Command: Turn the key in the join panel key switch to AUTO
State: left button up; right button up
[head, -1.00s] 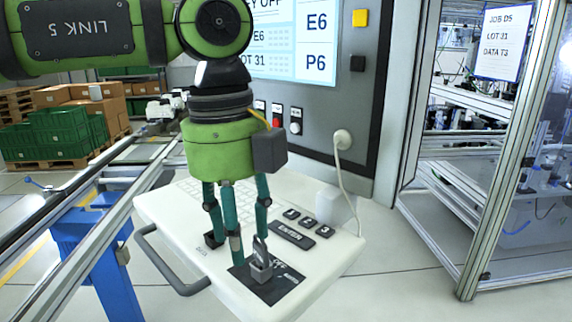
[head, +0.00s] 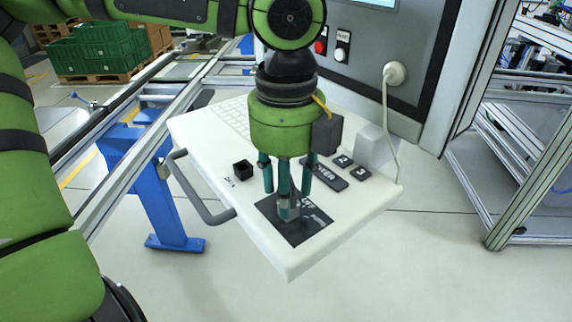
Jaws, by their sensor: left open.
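The key switch (head: 289,212) sits on a dark square plate (head: 296,232) near the front corner of the white panel (head: 285,262). Part of the plate's lettering shows; the word OFF is partly readable beside the switch. My left gripper (head: 287,200) points down over the switch with its teal fingers spread. The fingers stand around or just above the key, which they largely hide. I cannot tell whether any finger touches it. The key's direction cannot be made out. My right gripper is not in view.
The panel also carries a keyboard (head: 232,117), a black DATA socket (head: 243,170), an ENTER key (head: 327,174) and a front handle (head: 193,192). A white cable (head: 388,115) hangs at the back right. A rail conveyor with a blue leg (head: 165,205) stands to the left.

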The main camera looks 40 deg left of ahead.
pick_arm(q)
jog(key=shift+s, duration=0.1)
grip_shut()
jog(key=shift+m+b, duration=0.3)
jog(key=shift+m, duration=0.8)
jog(key=m, duration=0.4)
jog(key=shift+c, duration=1.3)
grip_release()
jog(key=shift+m, duration=0.4)
jog(key=o, duration=0.7)
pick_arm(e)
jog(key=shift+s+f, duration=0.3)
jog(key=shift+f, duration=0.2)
pick_arm(q)
jog(key=shift+r, duration=0.1)
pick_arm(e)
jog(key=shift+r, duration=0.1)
